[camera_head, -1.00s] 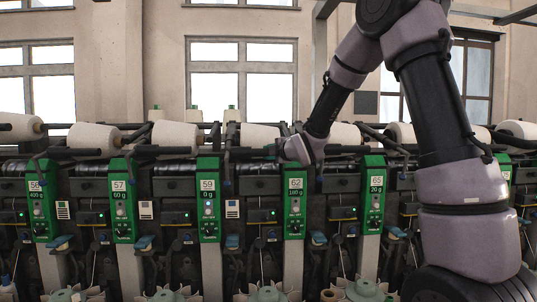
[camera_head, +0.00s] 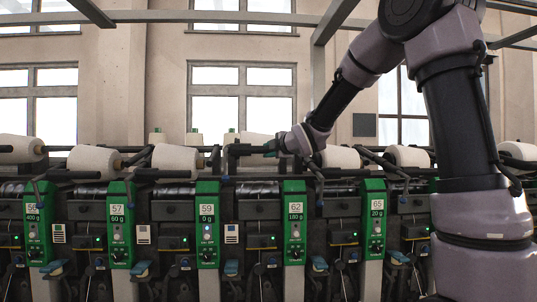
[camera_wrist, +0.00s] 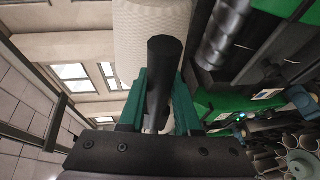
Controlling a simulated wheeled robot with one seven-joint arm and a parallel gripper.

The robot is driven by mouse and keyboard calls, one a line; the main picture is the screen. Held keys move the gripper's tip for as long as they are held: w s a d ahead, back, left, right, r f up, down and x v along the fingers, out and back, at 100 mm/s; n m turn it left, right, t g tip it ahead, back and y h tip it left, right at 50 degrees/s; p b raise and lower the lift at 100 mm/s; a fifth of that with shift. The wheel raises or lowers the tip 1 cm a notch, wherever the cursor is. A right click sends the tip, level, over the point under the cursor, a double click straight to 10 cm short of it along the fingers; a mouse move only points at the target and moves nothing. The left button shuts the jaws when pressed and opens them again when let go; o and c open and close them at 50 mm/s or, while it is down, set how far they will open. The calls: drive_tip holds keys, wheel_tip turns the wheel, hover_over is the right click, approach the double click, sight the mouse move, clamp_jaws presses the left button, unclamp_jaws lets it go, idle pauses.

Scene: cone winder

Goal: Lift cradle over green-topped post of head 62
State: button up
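The black cradle handle (camera_head: 250,149) is raised above the post top, higher than the neighbouring handles. A white yarn cone (camera_head: 257,138) shows behind it, also raised. My gripper (camera_head: 276,148) is at the right end of the handle, above and slightly left of the post. In the wrist view, the green fingers (camera_wrist: 160,105) lie on both sides of the black handle (camera_wrist: 166,75), shut on it. The cone (camera_wrist: 150,40) is behind the handle there.
Neighbouring green posts 59 (camera_head: 207,225) and 65 (camera_head: 377,222) stand on either side. Other cradle handles (camera_head: 166,174) and white cones (camera_head: 340,157) sit lower along the row. The wall and windows behind are apart from the row.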

drive_tip(key=o, duration=0.4)
drive_tip(key=shift+f, duration=0.1)
drive_tip(key=shift+c, duration=0.2)
drive_tip(key=v, duration=1.1)
drive_tip(key=shift+w, duration=0.1)
idle(0.5)
